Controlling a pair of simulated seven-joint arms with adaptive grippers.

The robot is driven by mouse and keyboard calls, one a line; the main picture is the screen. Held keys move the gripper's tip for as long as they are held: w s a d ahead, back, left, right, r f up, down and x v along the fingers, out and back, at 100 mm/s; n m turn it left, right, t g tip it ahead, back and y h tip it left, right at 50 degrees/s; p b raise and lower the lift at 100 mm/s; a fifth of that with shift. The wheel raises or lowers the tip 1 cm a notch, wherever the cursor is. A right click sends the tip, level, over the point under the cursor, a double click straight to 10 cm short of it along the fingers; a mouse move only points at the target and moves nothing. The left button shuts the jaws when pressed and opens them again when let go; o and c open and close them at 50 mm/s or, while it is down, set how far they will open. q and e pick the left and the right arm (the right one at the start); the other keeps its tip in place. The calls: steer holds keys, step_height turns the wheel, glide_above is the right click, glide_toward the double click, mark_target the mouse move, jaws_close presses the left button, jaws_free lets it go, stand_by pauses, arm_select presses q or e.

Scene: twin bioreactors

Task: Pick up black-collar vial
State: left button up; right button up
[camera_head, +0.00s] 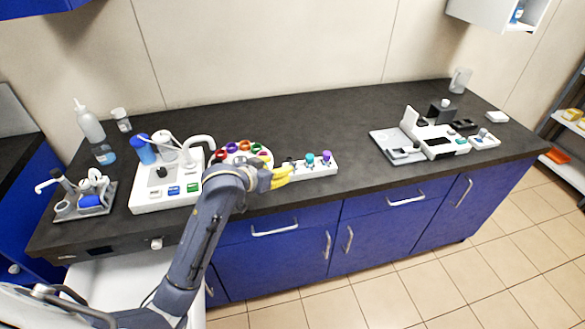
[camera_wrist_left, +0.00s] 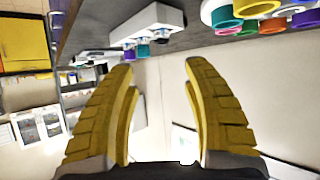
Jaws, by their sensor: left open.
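A small white rack (camera_head: 322,170) holds vials with black, teal and purple collars near the front of the dark counter. The black-collar vial (camera_head: 289,162) is at the rack's left end, partly hidden behind my left gripper (camera_head: 281,178). The left gripper has yellow fingers, is open and looks empty, close beside the rack's left end. In the left wrist view, the rack (camera_wrist_left: 150,20) appears upside down beyond the open fingertips (camera_wrist_left: 160,68). The black-collar vial (camera_wrist_left: 162,36) shows there, apart from the fingers. My right gripper is not in view.
A round holder with several coloured rings (camera_head: 240,150) stands close left of the rack. A white bioreactor base (camera_head: 150,196) is further left. A white device station (camera_head: 437,140) stands at the right. The counter between rack and station is clear.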

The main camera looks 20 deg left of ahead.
mark_target(292, 162)
arm_select(q)
steer(key=x, duration=0.6)
steer(key=shift+w+f, duration=0.15)
steer(key=shift+w, duration=0.15)
steer(key=shift+x, duration=2.55)
steer(key=shift+w+a, duration=0.15)
steer(key=shift+c, duration=0.3)
jaws_close()
